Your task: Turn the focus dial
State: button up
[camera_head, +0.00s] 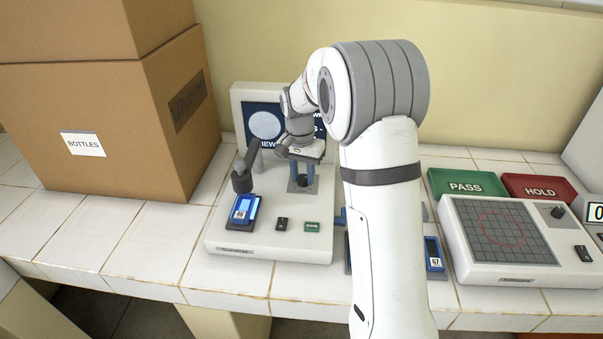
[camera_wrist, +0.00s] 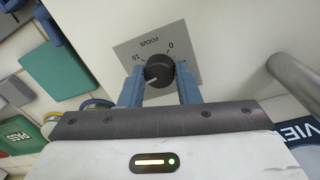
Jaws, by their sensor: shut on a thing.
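The focus dial (camera_wrist: 159,71) is a dark round knob with a pale pointer line. It sits on a grey plate (camera_wrist: 133,48) marked FOCUS, 0 and 10, and its pointer is toward the 10 side. My gripper (camera_wrist: 160,85) has its two blue fingers on either side of the dial, shut on it. In the head view my gripper (camera_head: 303,182) points down at the right part of the white microscope base (camera_head: 225,231). The dial shows only as a small dark shape between the fingers there.
A blue slide (camera_head: 243,209) lies on the stage under the dark microscope head (camera_head: 242,180). A screen (camera_head: 264,124) stands behind. Cardboard boxes (camera_head: 90,150) are at left. Green PASS (camera_head: 466,183) and red HOLD (camera_head: 540,187) trays and a gridded device (camera_head: 500,265) are at right.

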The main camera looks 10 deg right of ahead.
aim_at(301, 178)
jog(key=shift+r, duration=0.1)
jog(key=o, duration=1)
jog(key=shift+c, duration=0.2)
jog(key=r, duration=0.7)
jog(key=shift+w+a+r, duration=0.15)
jog(key=shift+a+r, duration=0.1)
jog(key=shift+r, duration=0.1)
jog(key=shift+s+r, duration=0.15)
jog(key=shift+s, duration=0.05)
jog(key=s+d+n+t+p, duration=0.1)
jog(key=s+n+t, duration=0.2)
jog(key=s, duration=2.5)
jog(key=n, duration=0.4)
jog(key=shift+s+r, duration=0.4)
